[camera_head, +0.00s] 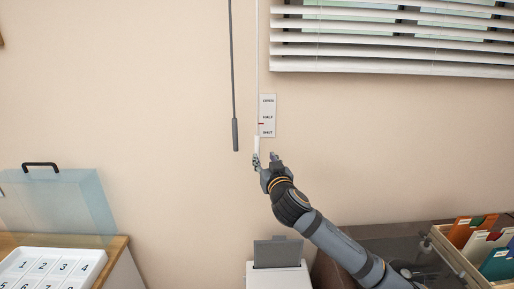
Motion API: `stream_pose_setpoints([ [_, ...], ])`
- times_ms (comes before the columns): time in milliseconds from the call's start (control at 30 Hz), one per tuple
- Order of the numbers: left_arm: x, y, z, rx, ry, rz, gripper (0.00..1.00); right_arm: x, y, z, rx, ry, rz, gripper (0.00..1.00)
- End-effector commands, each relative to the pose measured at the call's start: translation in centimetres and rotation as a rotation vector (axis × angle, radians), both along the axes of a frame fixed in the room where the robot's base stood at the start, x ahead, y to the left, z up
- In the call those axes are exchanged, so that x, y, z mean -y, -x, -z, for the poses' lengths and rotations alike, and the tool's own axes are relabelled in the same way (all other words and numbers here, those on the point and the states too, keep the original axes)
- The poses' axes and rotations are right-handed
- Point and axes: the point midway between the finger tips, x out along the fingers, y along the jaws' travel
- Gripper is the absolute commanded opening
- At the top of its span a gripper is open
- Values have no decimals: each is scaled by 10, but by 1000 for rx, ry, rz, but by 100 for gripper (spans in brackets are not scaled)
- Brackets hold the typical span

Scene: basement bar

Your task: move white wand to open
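The white wand (257,143) hangs on a thin white rod or cord against the wall, left of the window blind. Its lower end meets the left fingertip of my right gripper; whether they touch, I cannot tell. My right gripper (265,158) points up with its two fingers apart and a gap between them. A small label plate (269,103) beside the wand reads OPEN at the top and HALF below; the lowest word is too small to be sure of. My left gripper is not in view.
A dark grey wand (235,134) hangs to the left of the white one. The white slatted blind (390,66) is at upper right. Below are a numbered white tray (88,252), a clear panel (55,205), a grey-lidded white bin (277,254) and a file crate (457,262).

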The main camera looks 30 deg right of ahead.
Motion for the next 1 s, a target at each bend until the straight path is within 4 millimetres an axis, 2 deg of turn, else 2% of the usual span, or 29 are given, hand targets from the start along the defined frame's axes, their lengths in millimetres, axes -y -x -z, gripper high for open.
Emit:
stream_pose_setpoints([
  [133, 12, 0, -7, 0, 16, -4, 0, 6, -14, -2, -1, -7, 3, 40],
  [233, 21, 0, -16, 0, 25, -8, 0, 13, -33, -3, -1, -8, 3, 40],
  [400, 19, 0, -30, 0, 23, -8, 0, 26, -68, -3, -4, -6, 2, 40],
  [533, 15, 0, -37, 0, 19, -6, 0, 32, -87, -1, -4, -4, 1, 40],
  [700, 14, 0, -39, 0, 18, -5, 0, 36, -97, 1, -4, 0, -1, 40],
  [933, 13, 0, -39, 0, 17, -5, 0, 36, -98, 2, -4, 0, -2, 40],
  [967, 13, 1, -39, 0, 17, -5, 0, 36, -98, 2, -4, 0, -1, 38],
  [1000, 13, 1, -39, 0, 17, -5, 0, 36, -98, 2, -4, 0, -1, 33],
])
